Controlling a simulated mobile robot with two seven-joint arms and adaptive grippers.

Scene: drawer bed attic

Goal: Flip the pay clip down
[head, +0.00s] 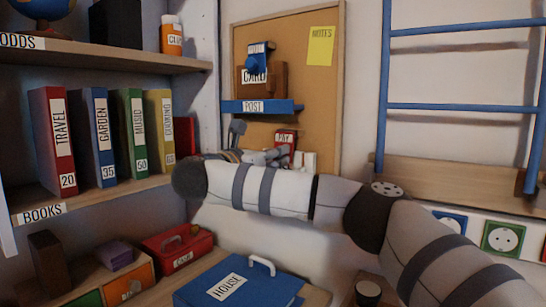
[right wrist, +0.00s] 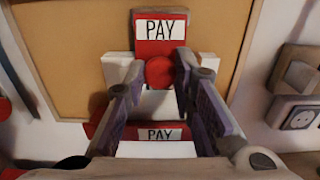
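A round red knob (right wrist: 159,73) is at the plate's lower end. My right gripper (right wrist: 160,68) is open, with one finger on each side of the knob; I cannot tell whether either finger touches it. It also shows in the head view (head: 262,156). My left gripper is not in view.
A red bar with another PAY label (right wrist: 150,133) and white paper (right wrist: 118,70) are below and behind the clip. A blue POST ledge (head: 262,107) is above it on the cork board (head: 310,90). Bookshelves stand left; a blue HOUSE box (head: 235,285) lies below.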

